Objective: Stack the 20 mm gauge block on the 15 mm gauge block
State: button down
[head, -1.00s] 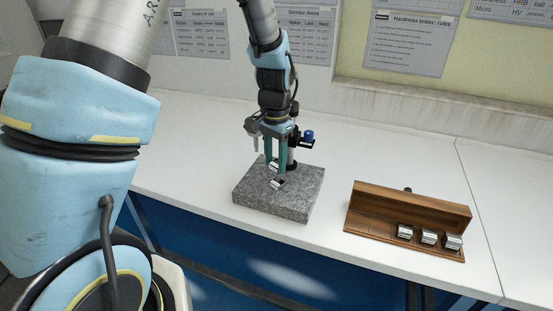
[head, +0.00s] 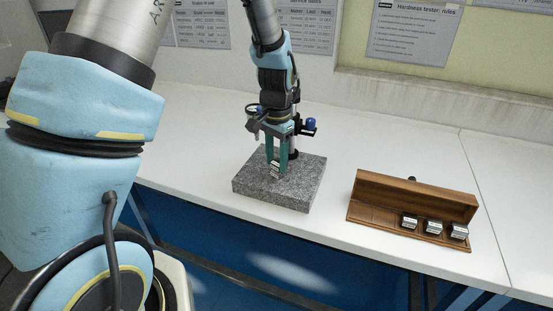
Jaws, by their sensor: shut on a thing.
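My gripper (head: 277,170) points down over the grey granite plate (head: 303,188), its two teal fingers shut on a small shiny metal block, by the task the 20 mm gauge block (head: 276,164). A second small metal block, by the task the 15 mm gauge block (head: 274,174), is on the plate directly below it. The two look lined up, one above the other, and at this size I cannot tell whether they touch. The fingers hide part of the held block. No size markings are readable.
A wooden rack (head: 372,213) stands to the right on the white bench (head: 330,160), with several metal blocks in its right part. A stand with a blue knob (head: 311,123) rises behind the plate, close to my gripper. Bench between plate and rack is clear.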

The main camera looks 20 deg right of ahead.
aim_at(277, 164)
jog(key=shift+f, duration=0.4)
jog(key=shift+c, duration=1.7)
grip_release()
notch_tip(277, 164, up, 11)
jog(key=b, duration=0.2)
jog(key=shift+f, duration=0.1)
jog(key=s+a+f+n, duration=0.1)
jog(key=a+n, duration=0.5)
jog(key=a, duration=0.8)
jog(key=s+a+f+n+t, duration=0.1)
jog(key=a+n, duration=0.4)
jog(key=a, duration=1)
jog(key=shift+s+a+f+n+t, duration=0.3)
jog(key=shift+s+n, duration=0.1)
jog(key=shift+s, duration=0.45)
